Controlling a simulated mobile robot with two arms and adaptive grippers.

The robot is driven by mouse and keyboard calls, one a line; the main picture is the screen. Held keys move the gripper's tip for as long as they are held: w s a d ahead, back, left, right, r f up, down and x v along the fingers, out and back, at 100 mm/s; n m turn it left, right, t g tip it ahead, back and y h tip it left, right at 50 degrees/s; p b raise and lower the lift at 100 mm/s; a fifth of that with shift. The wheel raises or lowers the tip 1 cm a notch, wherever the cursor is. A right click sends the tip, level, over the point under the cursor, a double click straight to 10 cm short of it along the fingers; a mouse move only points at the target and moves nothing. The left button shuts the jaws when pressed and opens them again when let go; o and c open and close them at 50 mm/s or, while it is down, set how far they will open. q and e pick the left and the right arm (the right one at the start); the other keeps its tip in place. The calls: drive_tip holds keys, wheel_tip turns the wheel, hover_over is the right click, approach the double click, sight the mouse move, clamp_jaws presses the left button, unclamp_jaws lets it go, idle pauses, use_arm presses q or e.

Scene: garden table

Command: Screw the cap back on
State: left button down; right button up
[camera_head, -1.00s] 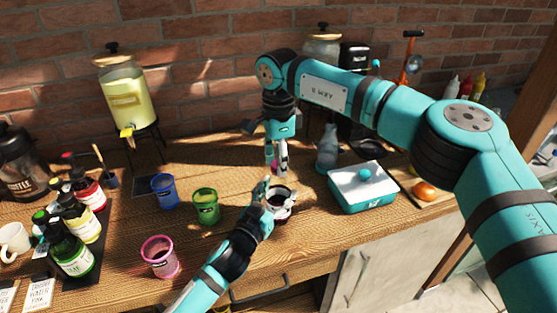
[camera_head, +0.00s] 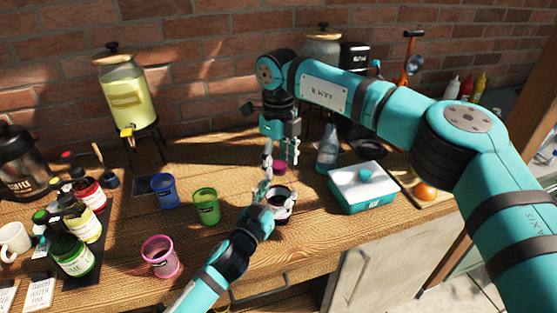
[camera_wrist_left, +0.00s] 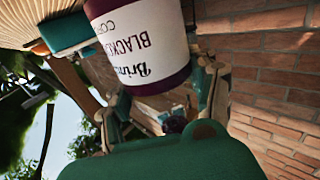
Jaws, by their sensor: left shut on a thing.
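A small jar (camera_head: 281,207) with a dark inside and a pale label stands open at the middle of the table. My left gripper (camera_head: 266,197) is shut on its side. In the left wrist view the white label with "BLACKB" lettering (camera_wrist_left: 140,42) fills the top, between the fingers. A magenta cap (camera_head: 280,167) is just behind the jar, apart from it. My right gripper (camera_head: 271,160) points down at the cap, with one finger in front of its left side. Whether the cap is gripped or rests on the table is not clear.
A green cup (camera_head: 205,207), a blue cup (camera_head: 165,190) and a pink cup (camera_head: 160,257) stand left of the jar. A teal-and-white box (camera_head: 362,190) is to the right, with a clear bottle (camera_head: 327,150) behind it. A drink dispenser (camera_head: 124,95) stands at back left.

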drive_tip(key=shift+r, duration=2.25)
drive_tip(key=shift+c, duration=0.3)
drive_tip(key=shift+r+n, duration=1.3)
drive_tip(key=shift+r, duration=0.45)
drive_tip(key=shift+f, duration=4.05)
